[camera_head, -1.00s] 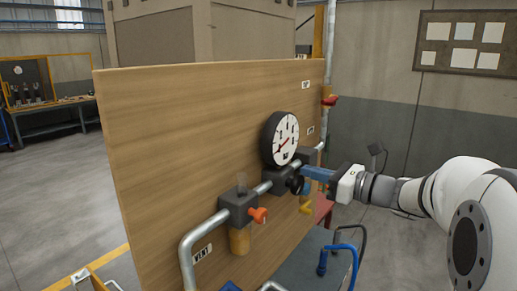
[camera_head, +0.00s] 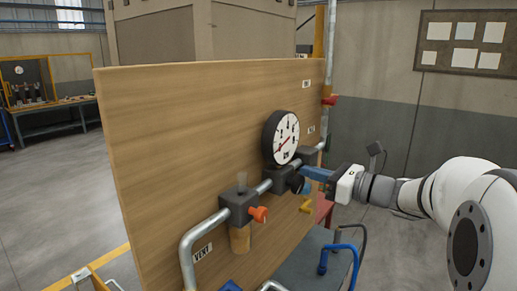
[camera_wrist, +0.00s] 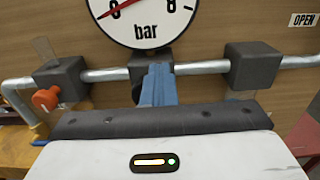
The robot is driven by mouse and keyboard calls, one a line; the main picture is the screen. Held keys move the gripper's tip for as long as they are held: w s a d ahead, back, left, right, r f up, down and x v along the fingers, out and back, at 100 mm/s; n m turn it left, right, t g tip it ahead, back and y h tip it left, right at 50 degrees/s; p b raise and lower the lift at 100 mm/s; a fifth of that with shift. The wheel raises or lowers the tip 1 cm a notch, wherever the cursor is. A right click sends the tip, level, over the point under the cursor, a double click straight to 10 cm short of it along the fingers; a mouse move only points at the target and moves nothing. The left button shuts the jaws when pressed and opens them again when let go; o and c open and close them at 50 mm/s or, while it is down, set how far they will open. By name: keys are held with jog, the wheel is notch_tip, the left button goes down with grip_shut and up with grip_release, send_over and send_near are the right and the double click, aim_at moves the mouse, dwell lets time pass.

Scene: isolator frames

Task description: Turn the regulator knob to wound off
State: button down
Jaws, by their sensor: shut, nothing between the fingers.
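The black regulator knob (camera_head: 297,184) sits on the front of the dark regulator block (camera_head: 276,179), below the round gauge (camera_head: 282,138) on the wooden panel. The gauge's red needle points to the low left of its dial. My gripper (camera_head: 308,174) has blue fingers, shut and empty, with their tips close beside the knob in the head view. In the wrist view the blue fingers (camera_wrist: 158,85) point at the regulator block below the gauge (camera_wrist: 145,15) and hide most of the knob. I cannot tell whether they touch it.
A grey pipe (camera_head: 190,245) runs along the panel (camera_head: 170,120). An orange handle (camera_head: 259,214) on a block stands left of the knob, a yellow handle (camera_head: 306,206) below right. A red handle (camera_head: 329,100) is higher up. Blue hooks (camera_head: 340,255) stand in front.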

jog(key=shift+s+a, duration=0.2)
jog(key=shift+s, duration=0.1)
jog(key=shift+s+a+p, duration=0.3)
jog(key=shift+s+p, duration=0.05)
jog(key=shift+s, duration=0.15)
jog(key=shift+s+a, duration=0.3)
jog(key=shift+s, duration=0.05)
jog(key=shift+f, duration=0.15)
dwell(0.4)
